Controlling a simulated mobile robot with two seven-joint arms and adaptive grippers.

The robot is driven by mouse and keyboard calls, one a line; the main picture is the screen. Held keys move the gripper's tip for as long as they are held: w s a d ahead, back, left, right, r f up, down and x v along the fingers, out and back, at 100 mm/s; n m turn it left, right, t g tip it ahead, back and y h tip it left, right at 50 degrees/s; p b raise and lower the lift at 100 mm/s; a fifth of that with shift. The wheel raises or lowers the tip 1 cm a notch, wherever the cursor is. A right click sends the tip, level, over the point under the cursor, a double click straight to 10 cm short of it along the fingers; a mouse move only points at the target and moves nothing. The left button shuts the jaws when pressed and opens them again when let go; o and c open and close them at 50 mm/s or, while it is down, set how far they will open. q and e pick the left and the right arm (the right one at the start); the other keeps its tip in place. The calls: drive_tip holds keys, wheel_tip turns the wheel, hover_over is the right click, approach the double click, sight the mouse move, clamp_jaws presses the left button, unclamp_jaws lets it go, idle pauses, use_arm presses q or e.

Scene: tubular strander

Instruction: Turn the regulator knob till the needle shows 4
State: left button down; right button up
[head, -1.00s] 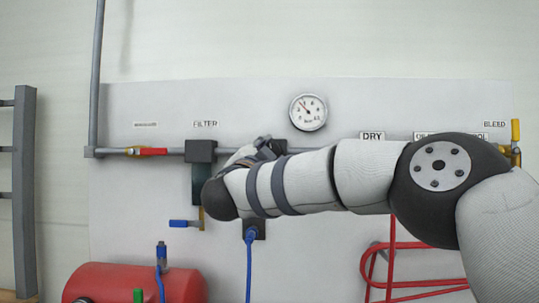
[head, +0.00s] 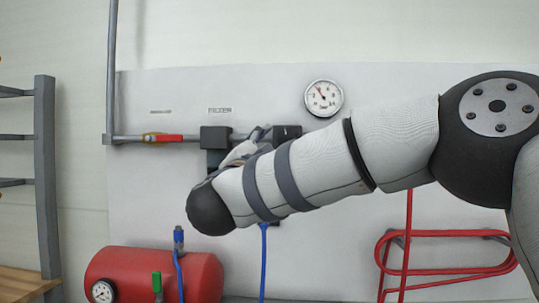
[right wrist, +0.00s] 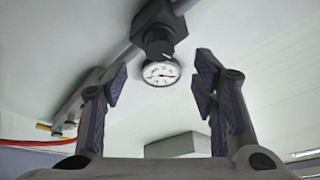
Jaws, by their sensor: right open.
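The gauge also shows in the right wrist view (right wrist: 161,74). My right gripper (right wrist: 160,68) is open and empty, apart from the knob. It is mostly hidden by its own arm in the head view (head: 258,136). My left gripper is out of view.
A filter (head: 215,138) sits left on the pipe, with a red-handled valve (head: 165,138) further left. A red tank (head: 205,272) with a blue hose stands below. A red hose (head: 440,234) hangs at the right. A rack (head: 45,170) stands at the far left.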

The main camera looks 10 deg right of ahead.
drive_tip(key=v, duration=0.4)
drive_tip(key=shift+s+a+f, duration=0.1)
drive_tip(key=shift+s+a, duration=0.1)
drive_tip(key=shift+s, duration=0.05)
idle(2.7)
